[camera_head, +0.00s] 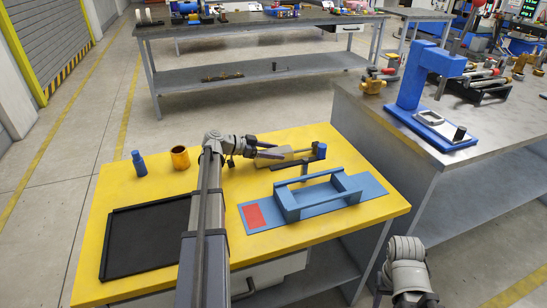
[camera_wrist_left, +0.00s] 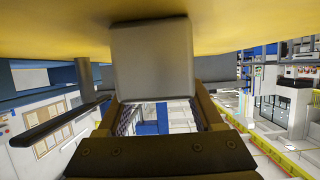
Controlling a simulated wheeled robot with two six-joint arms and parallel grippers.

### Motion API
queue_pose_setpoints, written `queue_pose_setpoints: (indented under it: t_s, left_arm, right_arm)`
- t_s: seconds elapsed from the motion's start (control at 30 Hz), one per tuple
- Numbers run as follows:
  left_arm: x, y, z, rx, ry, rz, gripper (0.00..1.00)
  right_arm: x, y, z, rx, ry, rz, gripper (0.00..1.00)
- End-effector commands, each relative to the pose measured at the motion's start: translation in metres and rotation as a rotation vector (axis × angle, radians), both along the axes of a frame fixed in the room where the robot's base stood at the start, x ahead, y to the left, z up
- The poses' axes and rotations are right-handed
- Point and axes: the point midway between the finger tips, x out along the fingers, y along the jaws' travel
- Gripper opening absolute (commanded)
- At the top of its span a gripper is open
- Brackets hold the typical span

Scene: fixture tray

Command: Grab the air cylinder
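The air cylinder (camera_head: 273,158) appears to be the pale grey-tan body with a blue end piece (camera_head: 320,151), lying near the back of the yellow table. My left gripper (camera_head: 254,151) is at its left end. In the left wrist view, a grey block (camera_wrist_left: 151,65), likely the cylinder's end, sits between the fingers of the left gripper (camera_wrist_left: 157,105) and hides their tips. I cannot tell whether the fingers press on it. My right arm shows at the bottom right; its gripper is out of view.
On the yellow table (camera_head: 115,215) are a blue fixture (camera_head: 357,188), a black tray (camera_head: 145,240), a blue bottle (camera_head: 139,164) and an orange cup (camera_head: 180,158). The fixture is close in front of the cylinder. A grey bench (camera_head: 465,165) stands at the right.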

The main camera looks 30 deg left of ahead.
Motion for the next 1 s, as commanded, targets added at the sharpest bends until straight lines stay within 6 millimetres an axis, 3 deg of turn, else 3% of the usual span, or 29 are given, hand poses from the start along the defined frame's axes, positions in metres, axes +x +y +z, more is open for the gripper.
queue_pose_setpoints:
  t_s: [0.07, 0.57, 1.0]
  left_arm:
    - [-0.0001, 0.0001, 0.0000, 0.000, 0.000, 0.000, 0.58]
    - [-0.0002, 0.0000, -0.0001, 0.000, 0.000, 0.000, 0.02]
    - [0.0001, -0.0001, 0.0007, -0.002, -0.002, 0.000, 0.00]
  right_arm:
    - [0.0000, 0.0000, 0.0000, 0.000, 0.000, 0.000, 0.50]
    - [0.0000, 0.0000, 0.0000, 0.000, 0.000, 0.000, 0.50]
    - [0.0000, 0.0000, 0.0002, 0.000, 0.000, 0.000, 0.50]
